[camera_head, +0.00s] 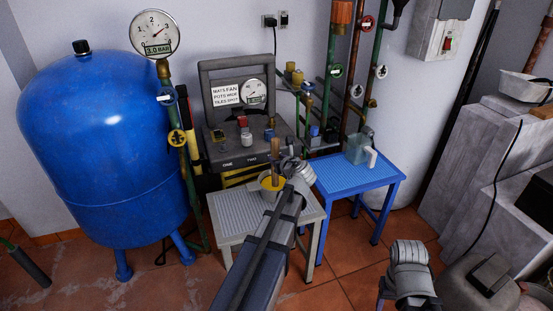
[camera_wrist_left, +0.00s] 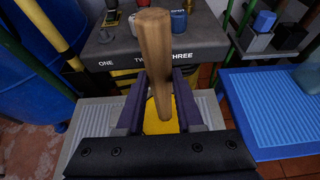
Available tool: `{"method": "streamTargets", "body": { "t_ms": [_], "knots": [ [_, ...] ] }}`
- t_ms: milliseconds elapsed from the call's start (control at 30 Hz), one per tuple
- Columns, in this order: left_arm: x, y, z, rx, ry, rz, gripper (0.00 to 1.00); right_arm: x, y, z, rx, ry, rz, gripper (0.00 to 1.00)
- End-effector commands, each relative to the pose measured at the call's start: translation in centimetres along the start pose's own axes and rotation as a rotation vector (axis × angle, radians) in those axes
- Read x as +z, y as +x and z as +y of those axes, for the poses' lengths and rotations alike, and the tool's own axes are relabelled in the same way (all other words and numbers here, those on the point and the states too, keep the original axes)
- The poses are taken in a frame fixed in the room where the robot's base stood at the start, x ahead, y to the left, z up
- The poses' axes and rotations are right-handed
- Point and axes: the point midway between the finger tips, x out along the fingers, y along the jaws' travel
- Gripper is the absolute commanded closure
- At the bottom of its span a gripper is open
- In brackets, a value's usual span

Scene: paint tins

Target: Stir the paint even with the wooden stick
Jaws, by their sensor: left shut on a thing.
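The wooden stick (camera_head: 275,160) stands nearly upright over the yellow paint (camera_head: 271,183) in a tin on the grey stool. In the left wrist view the stick (camera_wrist_left: 155,60) rises between the two fingers of my left gripper (camera_wrist_left: 158,95), which is shut on it. Yellow paint (camera_wrist_left: 160,122) shows below the stick there. The stick's lower end meets the yellow area; how deep it goes I cannot tell. My arm and gripper hide much of the tin. My right gripper (camera_head: 380,300) is at the bottom right, mostly cut off by the frame edge, and its fingers do not show clearly.
The grey stool (camera_head: 232,222) has bare room left of the tin. A blue stool (camera_head: 345,180) to the right holds a clear jug (camera_head: 357,147). A grey gauge panel (camera_head: 240,155) stands behind, with pipes beside it. A large blue tank (camera_head: 100,140) stands left.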

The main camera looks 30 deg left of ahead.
Motion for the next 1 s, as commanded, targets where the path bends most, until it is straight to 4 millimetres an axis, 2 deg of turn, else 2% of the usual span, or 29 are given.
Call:
{"method": "streamTargets", "body": {
  "t_ms": [800,1000],
  "knots": [
    [6.0,-2.6,0.0,0.0,0.0,0.0,1.0,0.4,-6.5,0.5,-0.011,0.003,-0.001,0.4],
    [6.8,-2.9,0.0,0.0,0.0,0.0,1.0,0.4,-7.3,0.5,-0.013,0.004,-0.001,0.4]
  ]
}}
